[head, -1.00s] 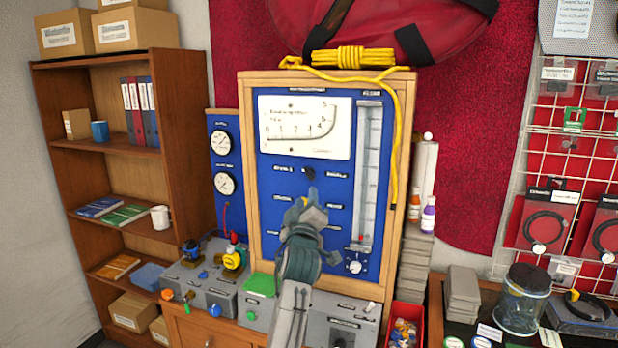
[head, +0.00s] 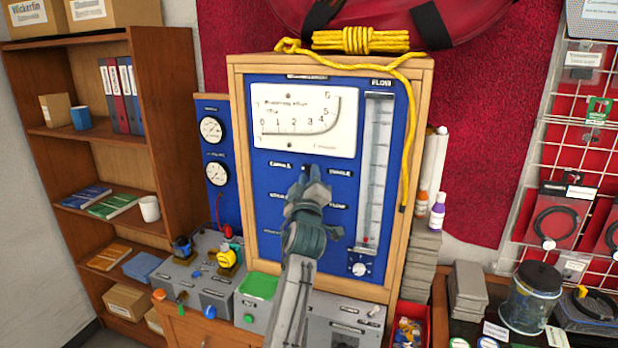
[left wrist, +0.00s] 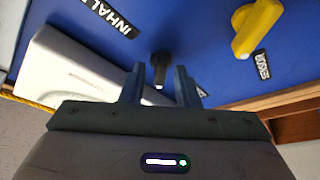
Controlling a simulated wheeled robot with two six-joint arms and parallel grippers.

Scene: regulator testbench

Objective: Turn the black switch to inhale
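The black switch (left wrist: 160,68) is a small knob on the blue panel (head: 268,205), below the white gauge. In the left wrist view it shows between the two fingers of my left gripper (left wrist: 160,84), which are apart, with a gap on each side. Whether the fingertips reach around it is hard to tell. A black label reading "INHAL…" (left wrist: 108,17) is at the upper left there. In the head view my left gripper (head: 308,178) is in front of the panel and covers most of the switch. My right gripper is not in view.
A yellow knob (left wrist: 258,27) beside a "SENSOR" label (left wrist: 262,65) is on the panel near my gripper. A white gauge (head: 302,125) is above, and a flow tube (head: 375,165) stands right. A yellow rope (head: 408,150) hangs over the wooden frame.

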